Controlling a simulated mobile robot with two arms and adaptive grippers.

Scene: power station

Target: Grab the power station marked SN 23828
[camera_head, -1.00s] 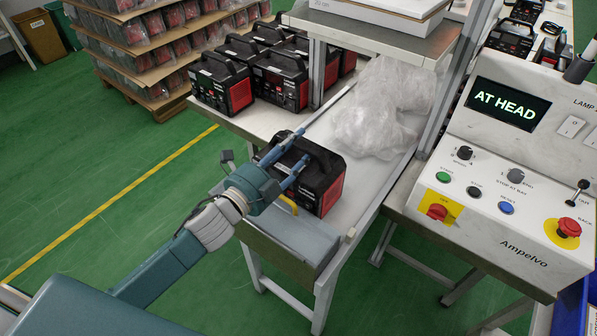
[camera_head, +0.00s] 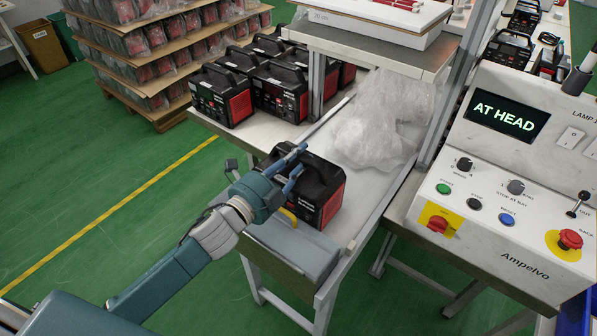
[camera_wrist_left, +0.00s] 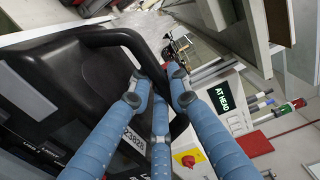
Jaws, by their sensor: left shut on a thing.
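A black power station (camera_head: 326,196) with red sides stands at the near end of the white bench top. It has a black top handle, and my left gripper (camera_head: 299,160) is at that handle. In the left wrist view, my blue fingers (camera_wrist_left: 157,88) are closed around the handle bar of the power station (camera_wrist_left: 55,75). A white label (camera_wrist_left: 133,140) reading 23828 shows between the fingers, partly covered by them. I cannot tell whether the station is clear of the bench. My right gripper is not in view.
Several similar power stations (camera_head: 280,88) stand farther back on the bench. Clear plastic wrap (camera_head: 372,128) lies beyond the held station, under a raised shelf (camera_head: 385,60). A control panel (camera_head: 500,200) reading AT HEAD is at the right. Green floor is open at the left.

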